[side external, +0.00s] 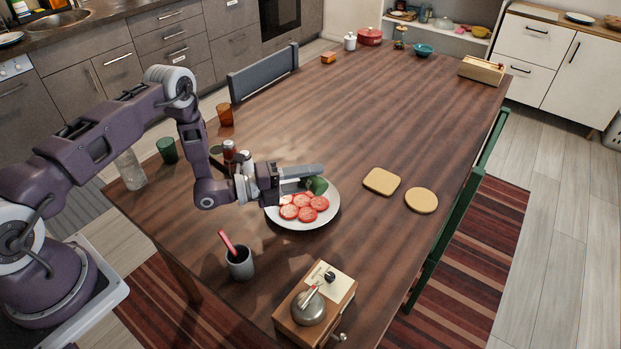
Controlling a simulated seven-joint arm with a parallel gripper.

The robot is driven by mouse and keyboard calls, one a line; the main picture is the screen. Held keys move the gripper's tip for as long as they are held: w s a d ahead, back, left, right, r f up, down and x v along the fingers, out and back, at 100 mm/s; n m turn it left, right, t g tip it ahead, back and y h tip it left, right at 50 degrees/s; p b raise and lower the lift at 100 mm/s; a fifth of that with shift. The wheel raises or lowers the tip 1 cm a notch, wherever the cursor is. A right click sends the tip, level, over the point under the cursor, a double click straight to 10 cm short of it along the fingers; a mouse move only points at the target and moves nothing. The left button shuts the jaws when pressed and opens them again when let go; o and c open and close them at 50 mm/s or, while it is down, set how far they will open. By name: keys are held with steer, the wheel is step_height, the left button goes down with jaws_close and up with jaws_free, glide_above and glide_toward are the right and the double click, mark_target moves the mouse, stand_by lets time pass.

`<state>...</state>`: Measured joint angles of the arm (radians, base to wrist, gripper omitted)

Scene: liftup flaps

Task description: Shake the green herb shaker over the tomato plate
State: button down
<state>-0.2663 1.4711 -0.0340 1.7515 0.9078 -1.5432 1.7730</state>
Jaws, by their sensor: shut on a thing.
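The tomato plate (333,208) is a round white plate on the wooden table, with several red tomato slices (303,207) on it. My gripper (310,182) reaches in from the left, low over the far side of the plate. It is shut on the green herb shaker (318,186), which shows as a small dark green shape by the fingertips. The fingers hide part of the shaker, and its exact tilt and its height above the plate cannot be told. My gripper also hides part of the plate's far rim.
Shaker-like jars (229,150) stand close behind my wrist. A grey cup (240,263) with a red-handled tool and a wooden grinder box (315,305) stand in front. Two flat boards (382,181) lie right of the plate. Green (167,150) and orange (225,115) glasses stand at left.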

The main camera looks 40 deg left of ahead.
mark_target(323, 184)
steer(key=d+m+g+h, duration=0.1)
steer(key=m+g, duration=0.2)
steer(key=m, duration=0.5)
steer(key=s+d+r+m+g, duration=0.1)
steer(key=m+g, duration=0.3)
steer(key=m, duration=0.4)
steer(key=d+r+m+g+h, duration=0.1)
steer(key=d+m+g, duration=0.1)
steer(key=m, duration=0.6)
steer(key=shift+s+d+m+g+h, duration=0.2)
steer(key=shift+m+g+h, duration=0.15)
steer(key=shift+g, duration=0.55)
